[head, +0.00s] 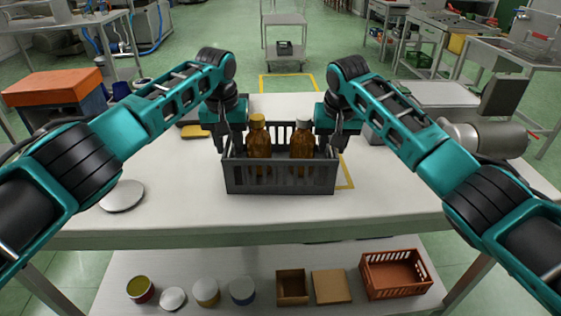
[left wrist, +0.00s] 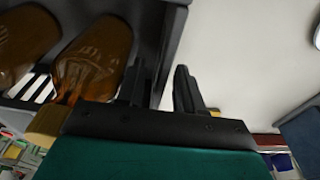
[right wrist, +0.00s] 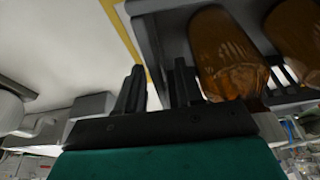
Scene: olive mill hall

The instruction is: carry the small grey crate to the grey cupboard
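The small grey crate (head: 280,181) stands on the white table, with two brown bottles in it, one yellow-capped (head: 259,140) and one pale-capped (head: 302,142). My left gripper (head: 226,150) is at the crate's left end. In the left wrist view its fingers (left wrist: 160,90) are apart, one on each side of the end wall, with a gap at the outer finger. My right gripper (head: 338,148) is at the right end. In the right wrist view its fingers (right wrist: 158,88) are likewise apart around the wall. I cannot make out a grey cupboard for certain.
A round pale disc (head: 122,196) lies left on the table (head: 190,213). The lower shelf holds several tins, a brown box (head: 292,287) and a red-brown crate (head: 395,274). Behind stand a trolley (head: 284,60) and an orange-topped box (head: 53,87). Green floor is clear around the trolley.

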